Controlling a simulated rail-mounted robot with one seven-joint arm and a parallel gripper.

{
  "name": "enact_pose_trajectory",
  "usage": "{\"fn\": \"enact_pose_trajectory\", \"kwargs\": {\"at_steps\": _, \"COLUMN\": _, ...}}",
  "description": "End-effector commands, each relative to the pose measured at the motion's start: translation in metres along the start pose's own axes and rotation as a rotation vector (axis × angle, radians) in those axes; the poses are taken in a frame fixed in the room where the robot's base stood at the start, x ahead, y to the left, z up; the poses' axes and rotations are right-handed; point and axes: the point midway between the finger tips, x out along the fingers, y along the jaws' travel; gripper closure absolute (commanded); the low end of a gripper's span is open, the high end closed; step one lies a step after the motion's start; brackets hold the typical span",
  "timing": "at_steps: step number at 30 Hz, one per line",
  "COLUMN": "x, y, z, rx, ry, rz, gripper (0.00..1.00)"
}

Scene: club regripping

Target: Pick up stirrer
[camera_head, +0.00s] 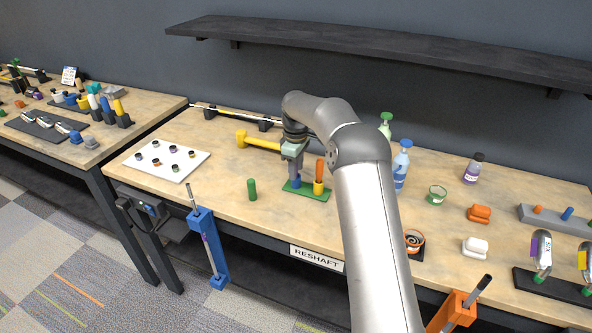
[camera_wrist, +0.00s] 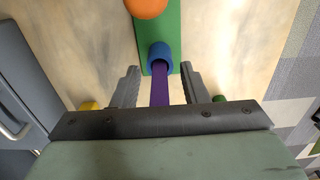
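A green stand (camera_head: 308,193) on the middle bench holds a blue holder (camera_head: 295,183) and a yellow holder (camera_head: 318,187). An orange-handled stick (camera_head: 319,170) stands upright in the yellow one; its round orange top shows in the wrist view (camera_wrist: 146,6). A flat purple stick (camera_wrist: 160,88), seemingly the stirrer, rises from the blue holder (camera_wrist: 160,53). I cannot tell for sure which stick is the stirrer. My gripper (camera_wrist: 160,84) points down over the blue holder, with its fingers apart on either side of the purple stick. Gaps show on both sides.
A green cylinder (camera_head: 252,189) stands left of the stand. A yellow mallet (camera_head: 257,141) lies behind it. A white board (camera_head: 166,160) with small rings lies farther left. Bottles (camera_head: 401,166) and a green-rimmed tub (camera_head: 437,195) stand to the right, partly behind my arm.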

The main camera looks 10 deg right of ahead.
Motion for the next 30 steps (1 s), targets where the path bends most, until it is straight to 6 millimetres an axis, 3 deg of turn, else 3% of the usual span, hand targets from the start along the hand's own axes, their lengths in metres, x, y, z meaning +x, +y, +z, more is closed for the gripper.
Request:
{"fn": "enact_pose_trajectory", "kwargs": {"at_steps": 2, "x": 0.000, "y": 0.000, "z": 0.000, "rx": 0.000, "ry": 0.000, "rz": 0.000, "gripper": 0.66}}
{"fn": "enact_pose_trajectory", "kwargs": {"at_steps": 6, "x": 0.000, "y": 0.000, "z": 0.000, "rx": 0.000, "ry": 0.000, "rz": 0.000, "gripper": 1.00}}
{"fn": "enact_pose_trajectory", "kwargs": {"at_steps": 17, "x": -0.004, "y": 0.000, "z": -0.001, "rx": -0.001, "ry": 0.001, "rz": 0.001, "gripper": 1.00}}
{"fn": "enact_pose_trajectory", "kwargs": {"at_steps": 30, "x": -0.083, "y": 0.001, "z": -0.001, "rx": -0.001, "ry": 0.002, "rz": 0.003, "gripper": 1.00}}
